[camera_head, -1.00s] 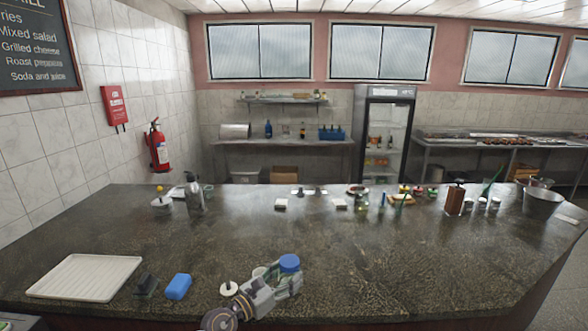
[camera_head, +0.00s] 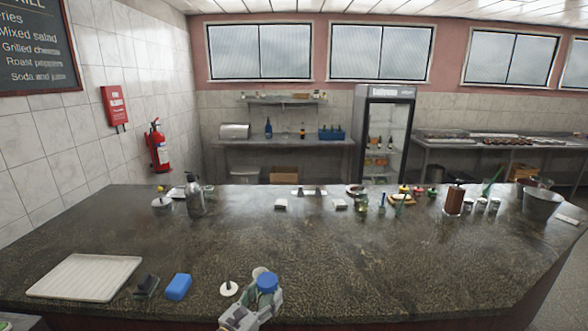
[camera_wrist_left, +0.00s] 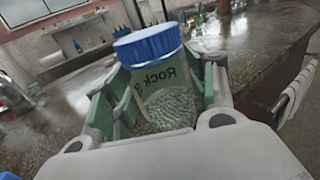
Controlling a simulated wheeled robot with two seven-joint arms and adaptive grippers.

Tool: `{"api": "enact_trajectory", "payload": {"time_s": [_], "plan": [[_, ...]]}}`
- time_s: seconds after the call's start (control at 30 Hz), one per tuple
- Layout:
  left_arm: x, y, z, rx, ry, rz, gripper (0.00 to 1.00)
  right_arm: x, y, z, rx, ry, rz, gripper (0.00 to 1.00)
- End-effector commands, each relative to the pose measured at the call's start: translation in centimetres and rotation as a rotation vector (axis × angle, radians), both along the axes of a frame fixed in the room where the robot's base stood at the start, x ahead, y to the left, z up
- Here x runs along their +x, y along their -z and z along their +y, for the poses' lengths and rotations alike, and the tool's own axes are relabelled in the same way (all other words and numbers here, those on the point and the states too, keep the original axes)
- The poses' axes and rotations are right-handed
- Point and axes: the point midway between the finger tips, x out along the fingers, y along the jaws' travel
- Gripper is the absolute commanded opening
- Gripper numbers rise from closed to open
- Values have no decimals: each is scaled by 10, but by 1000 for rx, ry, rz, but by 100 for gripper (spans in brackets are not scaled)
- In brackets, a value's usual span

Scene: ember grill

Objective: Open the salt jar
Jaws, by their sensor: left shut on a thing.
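The salt jar (camera_wrist_left: 165,95) is a clear jar with a blue lid (camera_wrist_left: 147,45), white-grey grains inside and a label that reads "Rock" in mirrored letters. The lid is on the jar. My left gripper (camera_head: 262,298) is shut around the jar's body, with a green-padded finger on either side in the left wrist view (camera_wrist_left: 165,100). In the head view the blue lid (camera_head: 267,283) sticks up above the gripper near the counter's front edge. The jar looks tilted in the left wrist view. My right gripper is not in view.
A blue block (camera_head: 178,287), a dark holder (camera_head: 146,287) and a white tray (camera_head: 85,276) lie on the counter to the left. A white round thing with a thin stem (camera_head: 229,288) stands just left of the jar.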

Motion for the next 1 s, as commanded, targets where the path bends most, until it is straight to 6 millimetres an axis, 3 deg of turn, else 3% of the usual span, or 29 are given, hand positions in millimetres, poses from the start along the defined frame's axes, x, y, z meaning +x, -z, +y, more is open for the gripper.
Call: {"api": "enact_trajectory", "payload": {"time_s": [0.47,1.0], "plan": [[-34,29,49,-2,-193,4,14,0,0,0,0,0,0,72],[-82,71,120,1,-475,3,14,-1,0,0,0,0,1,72]]}}
